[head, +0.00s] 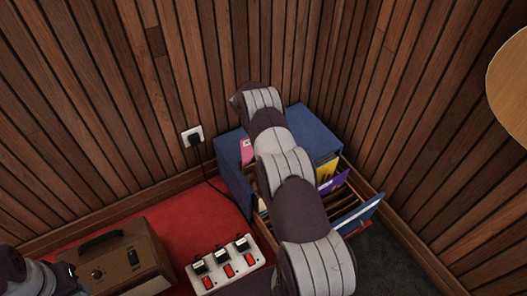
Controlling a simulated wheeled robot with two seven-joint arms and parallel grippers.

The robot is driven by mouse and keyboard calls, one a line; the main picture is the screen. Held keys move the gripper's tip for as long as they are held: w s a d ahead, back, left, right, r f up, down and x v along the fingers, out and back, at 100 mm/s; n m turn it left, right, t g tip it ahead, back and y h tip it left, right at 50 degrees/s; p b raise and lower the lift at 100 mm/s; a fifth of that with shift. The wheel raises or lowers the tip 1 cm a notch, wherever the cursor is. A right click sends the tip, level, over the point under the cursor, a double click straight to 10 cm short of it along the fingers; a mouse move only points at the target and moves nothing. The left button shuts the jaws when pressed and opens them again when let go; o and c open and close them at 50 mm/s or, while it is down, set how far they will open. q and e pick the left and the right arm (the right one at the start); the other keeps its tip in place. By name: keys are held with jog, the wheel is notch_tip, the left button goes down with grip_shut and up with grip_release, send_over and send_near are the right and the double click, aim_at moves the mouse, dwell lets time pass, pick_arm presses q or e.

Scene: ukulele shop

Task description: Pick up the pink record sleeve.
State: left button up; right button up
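A pink record sleeve (247,150) shows as a small patch at the left side of a blue record box (232,174) in the corner. The rest of it is hidden by the box and by my arm. My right arm comes in from the lower right and stretches across the box, covering its middle. No fingers of my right gripper show. Part of my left arm shows at the lower left edge, and its gripper fingers do not show either.
Yellow (327,170) and purple (334,184) sleeves stand in the box. A blue panel (358,214) leans out at its right. A brown amplifier-like case (128,262) and a white switch strip (226,264) are left on the red carpet (185,218). Slatted walls close the corner.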

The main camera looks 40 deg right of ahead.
jog(key=shift+d, duration=0.1)
jog(key=shift+f, duration=0.25)
dwell(0.4)
grip_shut()
